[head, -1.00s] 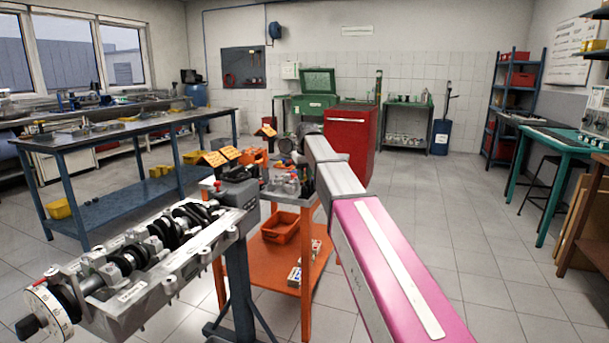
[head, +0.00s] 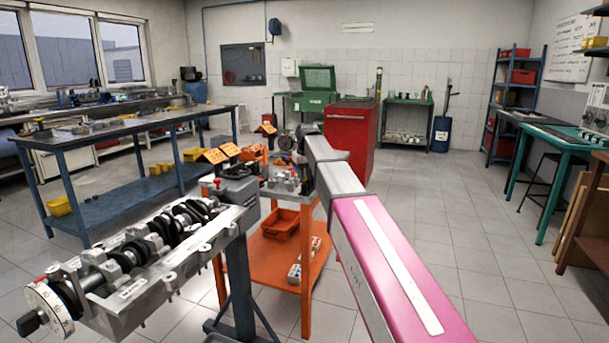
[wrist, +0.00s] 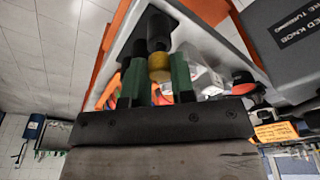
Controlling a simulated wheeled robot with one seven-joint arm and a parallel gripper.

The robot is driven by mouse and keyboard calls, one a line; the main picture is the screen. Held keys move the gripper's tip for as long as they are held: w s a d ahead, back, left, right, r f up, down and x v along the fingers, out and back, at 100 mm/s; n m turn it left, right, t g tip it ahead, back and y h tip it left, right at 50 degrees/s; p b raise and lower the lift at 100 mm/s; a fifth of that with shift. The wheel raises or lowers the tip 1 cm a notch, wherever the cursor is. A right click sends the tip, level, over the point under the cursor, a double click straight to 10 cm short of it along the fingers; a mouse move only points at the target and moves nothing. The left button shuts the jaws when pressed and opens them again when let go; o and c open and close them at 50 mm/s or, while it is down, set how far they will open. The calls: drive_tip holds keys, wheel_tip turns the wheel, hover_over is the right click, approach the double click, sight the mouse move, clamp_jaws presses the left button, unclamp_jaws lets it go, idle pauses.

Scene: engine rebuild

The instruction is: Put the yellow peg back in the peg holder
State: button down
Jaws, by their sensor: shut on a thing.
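In the wrist view the yellow peg (wrist: 160,67) sits between the two green fingers of my gripper (wrist: 158,76), which is shut on it. Just beyond the peg is a black round part (wrist: 158,30) on a dark plate; I cannot tell whether the peg touches it or whether it is the peg holder. The grey-rimmed orange cart top (wrist: 122,40) is close around the fingers. In the head view my arm ends over the orange cart (head: 290,262), and the gripper and peg cannot be made out among the parts there.
A crankshaft in a grey engine block (head: 150,250) stands at the front left. An orange bin (head: 281,224) is on the cart's lower shelf. A red cabinet (head: 350,140) stands behind the cart. A blue workbench (head: 125,130) is at the left.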

drive_tip(key=shift+f, duration=0.8)
idle(0.4)
drive_tip(key=c, duration=1.2)
unclamp_jaws()
drive_tip(key=shift+r, duration=1.5)
drive_tip(key=o, duration=0.6)
drive_tip(key=shift+c, duration=0.2)
wheel_tip(320, 180, up, 11)
drive_tip(key=s, duration=0.1)
drive_tip(key=shift+s+d+f, duration=0.15)
drive_tip(key=shift+s+d, duration=0.1)
drive_tip(key=shift+d, duration=0.1)
